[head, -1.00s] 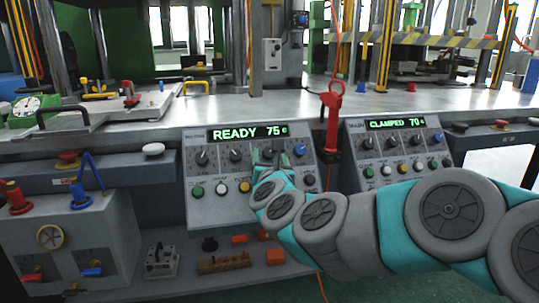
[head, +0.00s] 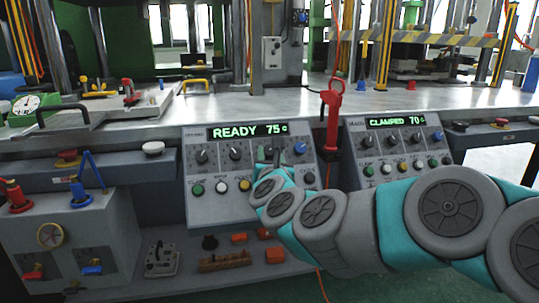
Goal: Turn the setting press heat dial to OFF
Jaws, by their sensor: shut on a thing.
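The left control panel (head: 205,207) has a green display (head: 248,131) reading READY 75. A row of dials runs under it: two dark dials (head: 201,156) (head: 235,153) and a blue dial (head: 300,148) at the right end. My gripper (head: 268,155) is at the panel face, between the second dark dial and the blue one. It is shut on a dial there, which its fingers and wrist hide. The small labels, including any OFF mark, are too small to read.
A right panel (head: 395,165) reads CLAMPED 70. A red hanging handle (head: 332,125) is between the panels. Colored buttons (head: 221,187) lie below the dials. The metal bench top (head: 240,107) is above, and a lower shelf (head: 215,260) holds small orange blocks.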

